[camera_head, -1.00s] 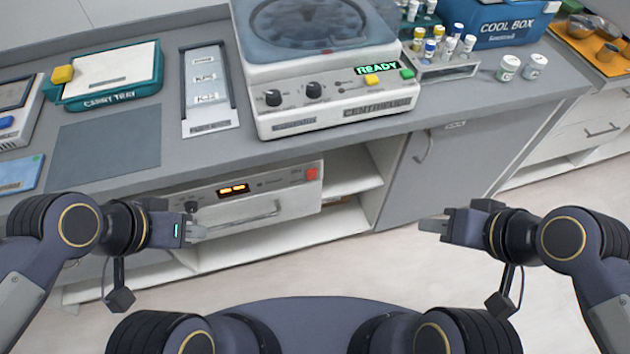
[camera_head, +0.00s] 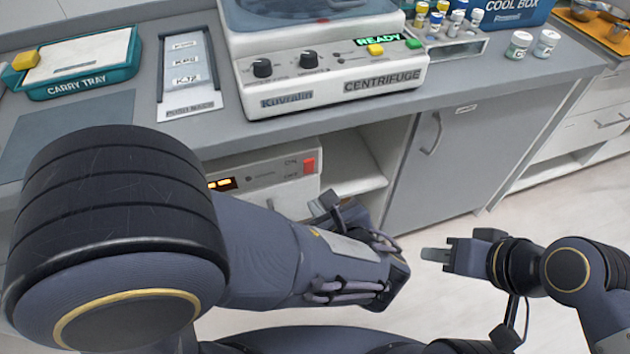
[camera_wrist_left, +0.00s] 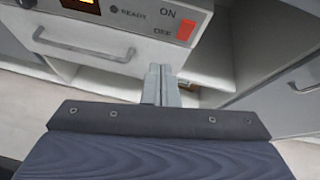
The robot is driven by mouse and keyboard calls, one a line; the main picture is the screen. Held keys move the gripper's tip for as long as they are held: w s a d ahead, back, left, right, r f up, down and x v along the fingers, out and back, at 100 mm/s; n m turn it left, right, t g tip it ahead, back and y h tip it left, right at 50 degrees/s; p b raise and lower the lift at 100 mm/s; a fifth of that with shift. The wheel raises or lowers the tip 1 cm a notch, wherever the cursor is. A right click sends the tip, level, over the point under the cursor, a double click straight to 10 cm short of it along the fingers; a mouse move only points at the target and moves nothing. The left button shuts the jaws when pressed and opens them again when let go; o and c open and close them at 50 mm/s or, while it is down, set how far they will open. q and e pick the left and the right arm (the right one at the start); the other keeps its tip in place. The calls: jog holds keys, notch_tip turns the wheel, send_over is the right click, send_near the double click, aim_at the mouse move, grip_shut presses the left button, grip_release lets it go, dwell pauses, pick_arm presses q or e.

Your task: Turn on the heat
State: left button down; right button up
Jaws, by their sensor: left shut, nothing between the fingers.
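The heating unit (camera_head: 285,172) is a pale box under the counter with a lit orange display (camera_head: 222,184) and a red switch (camera_head: 309,165) at its right end. In the left wrist view the red switch (camera_wrist_left: 186,31) sits beside ON and OFF labels, above the door handle (camera_wrist_left: 85,47). I cannot tell which way the switch is set. My left gripper (camera_wrist_left: 161,72) is shut and empty, below and left of the switch, apart from it. My left arm hides much of the unit in the head view. My right gripper (camera_head: 436,254) hangs over the floor, away from the unit.
The counter edge overhangs the unit. A centrifuge (camera_head: 330,80) showing READY stands on the counter, with a carry tray (camera_head: 85,75) to its left. An open shelf (camera_head: 355,170) and a grey cupboard door (camera_head: 455,160) lie right of the unit.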

pick_arm(q)
jog(key=d, duration=0.1)
jog(key=d+m+t, duration=0.1)
jog(key=d+f+m, duration=0.1)
jog(key=shift+s+d+t+h, duration=0.15)
jog(key=shift+s+t+h, duration=0.15)
jog(key=shift+h, duration=0.1)
jog(key=shift+w, duration=0.1)
jog(key=b, duration=0.3)
send_near(309, 166)
notch_tip(309, 166, down, 3)
jog(key=w, duration=0.2)
jog(key=shift+w+a+r, duration=0.1)
jog(key=shift+w+a, duration=0.25)
jog(key=shift+w, duration=0.2)
jog(key=shift+w+a+r, duration=0.15)
jog(key=shift+w+a, duration=0.25)
jog(key=shift+w, duration=0.2)
jog(key=shift+w+a+r, duration=0.15)
jog(key=shift+w, duration=0.5)
